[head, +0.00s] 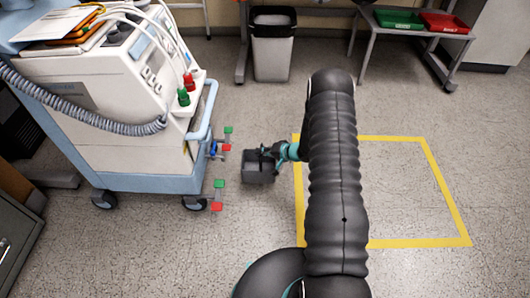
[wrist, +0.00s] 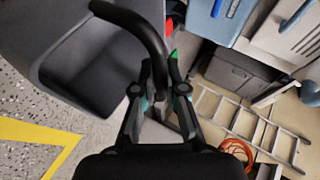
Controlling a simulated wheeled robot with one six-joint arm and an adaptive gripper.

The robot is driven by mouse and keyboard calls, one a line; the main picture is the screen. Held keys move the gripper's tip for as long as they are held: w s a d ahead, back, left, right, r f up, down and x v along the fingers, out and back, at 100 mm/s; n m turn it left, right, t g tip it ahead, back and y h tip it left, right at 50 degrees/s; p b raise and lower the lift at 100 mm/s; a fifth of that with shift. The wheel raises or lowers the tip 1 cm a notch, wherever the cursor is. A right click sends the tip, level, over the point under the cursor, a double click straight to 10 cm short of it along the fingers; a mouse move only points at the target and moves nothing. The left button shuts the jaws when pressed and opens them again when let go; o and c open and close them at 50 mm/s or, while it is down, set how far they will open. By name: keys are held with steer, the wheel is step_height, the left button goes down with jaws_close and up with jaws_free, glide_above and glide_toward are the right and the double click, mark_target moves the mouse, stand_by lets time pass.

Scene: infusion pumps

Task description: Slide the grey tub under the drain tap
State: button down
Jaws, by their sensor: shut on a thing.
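The grey tub (head: 258,168) sits on the floor to the right of the white and blue machine, near the yellow floor outline. My gripper (head: 268,152) is at the tub's upper right side. In the wrist view the tub (wrist: 75,62) fills the upper left, and my gripper (wrist: 160,72) is shut on its dark curved handle (wrist: 150,30). A small blue fitting (head: 213,149), which looks like the drain tap, is low on the machine's right side. The tub is to its right, apart from it. The tub's inside is only partly visible.
Red and green markers (head: 219,184) stick out from the machine (head: 130,100) near the tub. A yellow floor outline (head: 440,190) lies to the right. A bin (head: 272,55) stands behind.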

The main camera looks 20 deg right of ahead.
steer(key=a+f+b, duration=0.1)
steer(key=f, duration=0.1)
steer(key=a+f+b, duration=0.1)
steer(key=f+b, duration=0.1)
steer(key=w+a+f+b, duration=0.1)
steer(key=f, duration=0.1)
steer(key=shift+w+a+b, duration=0.1)
steer(key=shift+a+b, duration=0.2)
steer(key=w+a, duration=0.2)
steer(key=a, duration=0.5)
steer(key=shift+w, duration=0.15)
steer(key=shift+f, duration=0.25)
steer(key=c, duration=1.2)
jaws_free()
steer(key=shift+o, duration=0.2)
steer(key=shift+d, duration=0.1)
steer(key=v, duration=1.2)
